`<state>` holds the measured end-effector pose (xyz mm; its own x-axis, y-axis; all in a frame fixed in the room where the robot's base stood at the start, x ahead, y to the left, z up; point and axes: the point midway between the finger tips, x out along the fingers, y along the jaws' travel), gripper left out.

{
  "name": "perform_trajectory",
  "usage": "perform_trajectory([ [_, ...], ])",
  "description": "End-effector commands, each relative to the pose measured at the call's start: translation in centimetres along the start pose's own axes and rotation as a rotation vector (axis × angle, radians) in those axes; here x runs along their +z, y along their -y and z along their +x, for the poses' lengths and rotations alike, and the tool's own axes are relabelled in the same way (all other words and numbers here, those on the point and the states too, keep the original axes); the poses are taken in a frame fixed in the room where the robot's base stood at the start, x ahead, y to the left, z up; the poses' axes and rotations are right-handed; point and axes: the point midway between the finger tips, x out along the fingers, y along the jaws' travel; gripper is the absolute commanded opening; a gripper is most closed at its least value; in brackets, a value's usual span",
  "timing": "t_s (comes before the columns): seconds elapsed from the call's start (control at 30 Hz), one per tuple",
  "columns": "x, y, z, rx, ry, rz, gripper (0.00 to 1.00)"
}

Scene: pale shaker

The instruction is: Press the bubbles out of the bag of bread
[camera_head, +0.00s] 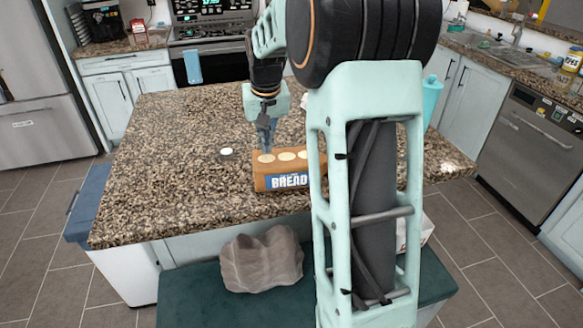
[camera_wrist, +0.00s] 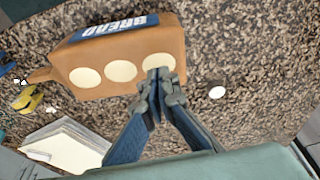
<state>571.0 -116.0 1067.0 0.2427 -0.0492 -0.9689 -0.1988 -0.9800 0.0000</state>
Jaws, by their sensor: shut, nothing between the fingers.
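The bag of bread (camera_head: 285,181) is an orange-brown loaf-shaped bag with a blue "BREAD" label on its front. It lies near the front edge of the granite island, partly hidden by my arm. Pale round bubbles sit in a row on its top; the wrist view shows three of them on the bag (camera_wrist: 110,65). My gripper (camera_head: 268,148) points down at the left end of the bag. In the wrist view my gripper (camera_wrist: 158,75) is shut and empty, with its tips over the end bubble (camera_wrist: 161,63). I cannot tell whether they touch it.
A white round disc (camera_head: 226,151) lies on the granite counter (camera_head: 160,170) left of the bag. A teal bottle (camera_head: 432,98) stands at the right. In the wrist view a white stack (camera_wrist: 62,148) and a yellow item (camera_wrist: 27,99) lie nearby. The counter's left side is clear.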

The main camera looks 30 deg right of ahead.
Motion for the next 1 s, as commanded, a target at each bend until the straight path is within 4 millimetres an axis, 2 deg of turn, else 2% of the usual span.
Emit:
perform_trajectory([
  [0.67, 0.7, 0.0, 2.4, 0.0, 0.001, 0.0, 0.0],
  [1.0, 0.6, 0.0, 2.4, 0.0, 0.001, 0.0, 0.0],
])
